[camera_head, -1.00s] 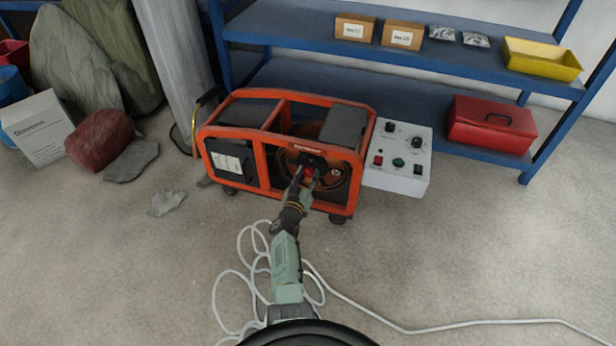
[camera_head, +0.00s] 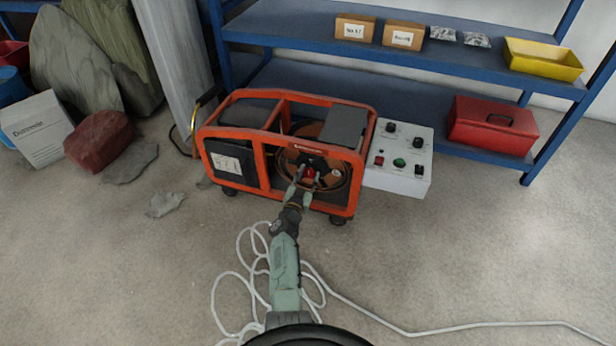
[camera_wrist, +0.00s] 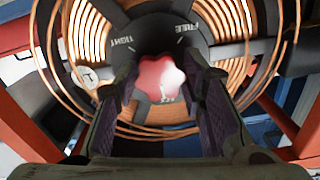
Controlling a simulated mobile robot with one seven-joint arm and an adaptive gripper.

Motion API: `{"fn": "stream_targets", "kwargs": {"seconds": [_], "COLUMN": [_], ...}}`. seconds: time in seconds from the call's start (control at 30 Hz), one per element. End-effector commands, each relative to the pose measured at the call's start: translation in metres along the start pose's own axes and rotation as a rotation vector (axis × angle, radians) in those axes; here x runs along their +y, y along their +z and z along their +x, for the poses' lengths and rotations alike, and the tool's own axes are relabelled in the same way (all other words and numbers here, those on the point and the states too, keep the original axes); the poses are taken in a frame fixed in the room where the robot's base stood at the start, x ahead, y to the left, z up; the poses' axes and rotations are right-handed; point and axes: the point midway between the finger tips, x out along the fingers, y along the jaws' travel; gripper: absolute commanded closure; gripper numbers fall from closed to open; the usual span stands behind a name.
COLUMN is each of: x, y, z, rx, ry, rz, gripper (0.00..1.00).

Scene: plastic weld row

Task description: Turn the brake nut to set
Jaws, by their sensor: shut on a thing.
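The brake nut (camera_head: 309,173) is a red lobed knob at the hub of a reel in the orange-framed machine (camera_head: 258,150). In the wrist view the nut (camera_wrist: 160,78) sits in a dark disc (camera_wrist: 155,32) lettered TIGHT on the left and FREE on the right. A small pale mark shows low on the nut. My gripper (camera_head: 306,184) reaches the front of the reel. Its dark fingers (camera_wrist: 163,84) stand on both sides of the nut and are shut on it. The nut's sides are partly hidden by the fingers.
Copper-coloured coils (camera_wrist: 90,35) ring the disc. A grey control box (camera_head: 398,175) with knobs and buttons stands right of the machine. A white cable (camera_head: 400,329) lies on the floor. A blue shelf (camera_head: 290,38) holds boxes, a yellow bin and a red toolbox (camera_head: 491,124).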

Motion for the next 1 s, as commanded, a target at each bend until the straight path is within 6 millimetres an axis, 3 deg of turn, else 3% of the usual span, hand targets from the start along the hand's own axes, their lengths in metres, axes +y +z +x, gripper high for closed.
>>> {"fn": "stream_targets", "kwargs": {"seconds": [0.27,0.3,0.6,1.0], "x": [-0.001,-0.0011,-0.0006,-0.0002], "y": [0.0011,0.0011,0.0005,-0.0006], "z": [-0.0006,-0.0006,-0.0003,0.0001], "rx": [-0.002,-0.002,-0.001,0.0], "ry": [-0.002,-0.003,-0.001,0.0], "rz": [0.0,-0.001,-0.001,-0.034], "gripper": [0.91,0.63,0.43,0.43]}}
